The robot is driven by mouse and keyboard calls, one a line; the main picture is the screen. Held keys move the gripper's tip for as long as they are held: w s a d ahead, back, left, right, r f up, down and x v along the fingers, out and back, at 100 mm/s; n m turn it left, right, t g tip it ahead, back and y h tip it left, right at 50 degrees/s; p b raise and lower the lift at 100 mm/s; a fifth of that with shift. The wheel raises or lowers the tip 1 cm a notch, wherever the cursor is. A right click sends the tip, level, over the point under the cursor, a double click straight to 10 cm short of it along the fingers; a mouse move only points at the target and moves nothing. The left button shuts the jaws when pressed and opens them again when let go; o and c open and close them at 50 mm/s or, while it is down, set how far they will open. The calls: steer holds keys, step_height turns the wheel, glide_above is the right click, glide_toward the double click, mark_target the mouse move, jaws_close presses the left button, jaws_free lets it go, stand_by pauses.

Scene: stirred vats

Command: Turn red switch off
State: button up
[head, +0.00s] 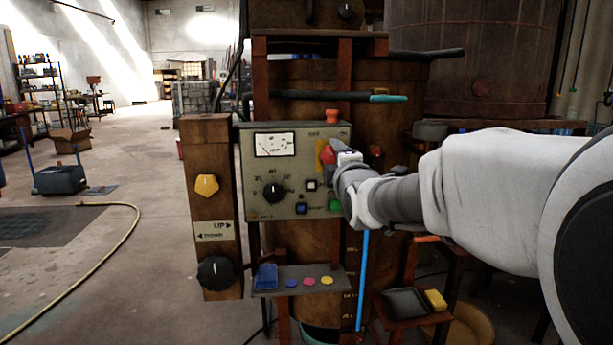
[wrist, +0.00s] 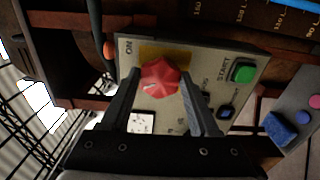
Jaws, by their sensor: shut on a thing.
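The red switch (head: 327,154) is a faceted knob on a yellow plate, at the upper right of a grey-green control panel (head: 258,180). In the wrist view, the red switch (wrist: 161,78) sits between the two dark fingers of my gripper (wrist: 160,82), which is shut on it. An "ON" label shows on the panel beside the knob. The knob's exact setting is hard to read. In the head view, my gripper (head: 338,161) reaches in from the right and partly covers the switch.
The panel also carries a meter (head: 274,145), a black dial (head: 274,192), a green START button (wrist: 242,72) and a blue button (head: 301,208). A wooden post (head: 208,140) with yellow and black knobs stands left. A small shelf (head: 300,276) juts out below. Open floor lies left.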

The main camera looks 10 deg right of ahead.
steer(key=shift+n+b, duration=1.35)
steer(key=shift+n, duration=0.25)
steer(key=shift+r, duration=0.15)
steer(key=o, duration=1.4)
steer(key=s+p, duration=0.1)
steer(key=s, duration=1.6)
steer(key=shift+s+p, duration=0.2)
steer(key=shift+p, duration=0.1)
